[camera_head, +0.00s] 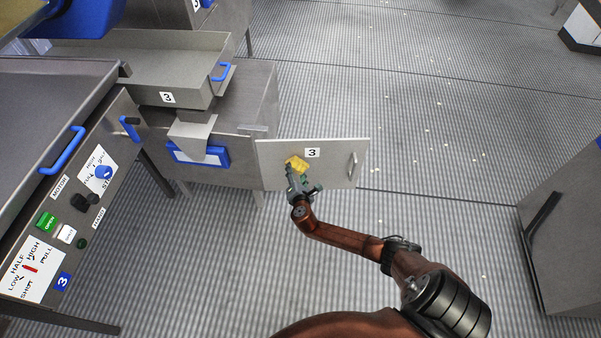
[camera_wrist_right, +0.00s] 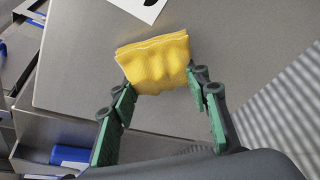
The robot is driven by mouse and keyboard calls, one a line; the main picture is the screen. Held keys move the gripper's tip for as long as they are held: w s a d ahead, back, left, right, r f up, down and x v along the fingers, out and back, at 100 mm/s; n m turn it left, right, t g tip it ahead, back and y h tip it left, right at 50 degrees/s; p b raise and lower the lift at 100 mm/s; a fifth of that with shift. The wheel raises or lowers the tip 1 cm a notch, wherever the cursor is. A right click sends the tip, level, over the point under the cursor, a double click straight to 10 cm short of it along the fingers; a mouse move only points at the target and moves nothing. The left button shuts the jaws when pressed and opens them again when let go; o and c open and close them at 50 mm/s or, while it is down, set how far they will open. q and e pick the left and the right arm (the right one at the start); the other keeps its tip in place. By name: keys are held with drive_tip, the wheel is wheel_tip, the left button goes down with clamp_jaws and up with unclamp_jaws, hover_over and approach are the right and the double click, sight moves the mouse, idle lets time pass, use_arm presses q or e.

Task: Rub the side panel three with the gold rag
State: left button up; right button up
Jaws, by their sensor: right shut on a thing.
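Side panel three (camera_head: 325,173) is a flat grey metal panel with a label "3" and a handle at its right side. It fills much of the right wrist view (camera_wrist_right: 220,50). My right gripper (camera_head: 295,172) is at the panel's left part, shut on the gold rag (camera_head: 297,162). In the right wrist view the folded yellow rag (camera_wrist_right: 157,62) sits between the green fingertips (camera_wrist_right: 160,82), against or very close to the panel; exact contact cannot be told. Part of the white label (camera_wrist_right: 142,8) shows beyond the rag. My left gripper is not in view.
A grey machine with a control panel (camera_head: 65,215) and blue handle stands at the left. A grey drawer marked 3 (camera_head: 150,68) and a blue-framed box (camera_head: 197,156) are left of the panel. A grey cabinet (camera_head: 565,230) stands at the right. The floor between is clear apart from small specks.

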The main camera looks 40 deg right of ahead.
drive_tip(key=shift+w+a, duration=0.45)
drive_tip(key=shift+w, duration=0.15)
drive_tip(key=s+a+p, duration=0.2)
drive_tip(key=s+a, duration=0.2)
drive_tip(key=shift+a, duration=0.3)
drive_tip(key=shift+s+a+p, duration=0.5)
drive_tip(key=shift+s+a, duration=0.45)
drive_tip(key=shift+a, duration=0.15)
